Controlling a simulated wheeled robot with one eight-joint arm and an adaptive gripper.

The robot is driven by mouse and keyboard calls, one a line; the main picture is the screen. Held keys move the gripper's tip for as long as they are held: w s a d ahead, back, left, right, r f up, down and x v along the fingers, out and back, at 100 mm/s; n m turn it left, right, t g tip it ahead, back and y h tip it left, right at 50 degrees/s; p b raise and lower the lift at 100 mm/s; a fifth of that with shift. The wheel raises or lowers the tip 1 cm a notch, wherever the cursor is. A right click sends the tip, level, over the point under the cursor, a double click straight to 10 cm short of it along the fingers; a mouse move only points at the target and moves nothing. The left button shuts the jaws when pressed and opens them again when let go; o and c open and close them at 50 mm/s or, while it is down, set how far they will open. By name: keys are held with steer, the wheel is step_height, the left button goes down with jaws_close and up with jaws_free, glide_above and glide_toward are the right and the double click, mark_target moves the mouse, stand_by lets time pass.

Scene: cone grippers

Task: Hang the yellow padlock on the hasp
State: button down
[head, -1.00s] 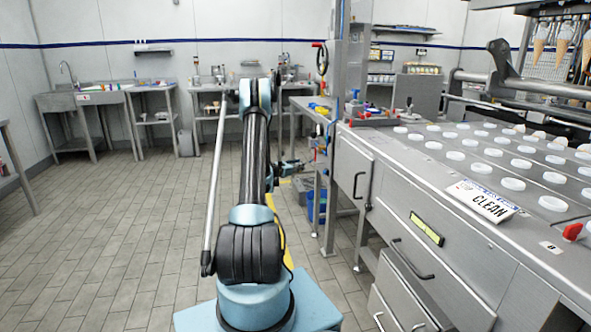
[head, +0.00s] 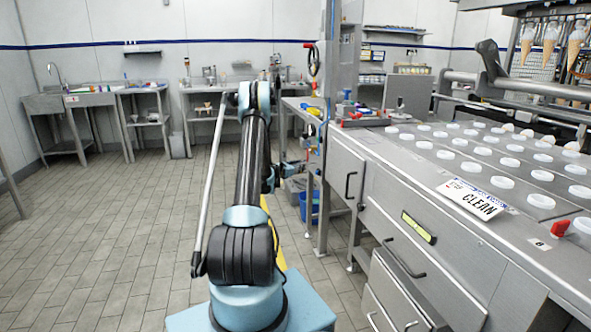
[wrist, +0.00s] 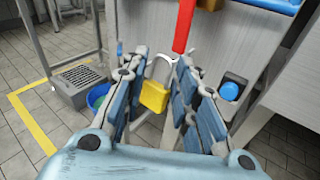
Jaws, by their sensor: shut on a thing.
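In the wrist view, the yellow padlock (wrist: 154,96) hangs upright between the two blue-grey fingers of my gripper (wrist: 163,62). Its grey shackle (wrist: 160,66) points up, and the top lies close to the right fingertip. My gripper is shut on the padlock. A long red piece (wrist: 184,24), perhaps the hasp, comes down just above the shackle. Its lower end lies close to the shackle and right fingertip; I cannot tell whether they touch or are linked.
A black box with a blue button (wrist: 229,91) is right of the fingers. A blue bucket (wrist: 97,97) and grey step (wrist: 80,86) stand on the floor at left. A steel counter (head: 440,235) with drawers fills the right; the tiled floor (head: 110,220) at left is clear.

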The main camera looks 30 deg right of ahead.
steer(key=shift+s+d+f, duration=0.15)
steer(key=shift+d+f, duration=0.1)
steer(key=shift+d, duration=0.3)
steer(key=shift+s+d+f, duration=0.15)
steer(key=shift+d+f, duration=0.05)
steer(key=shift+d, duration=0.35)
steer(key=c, duration=1.2)
jaws_free()
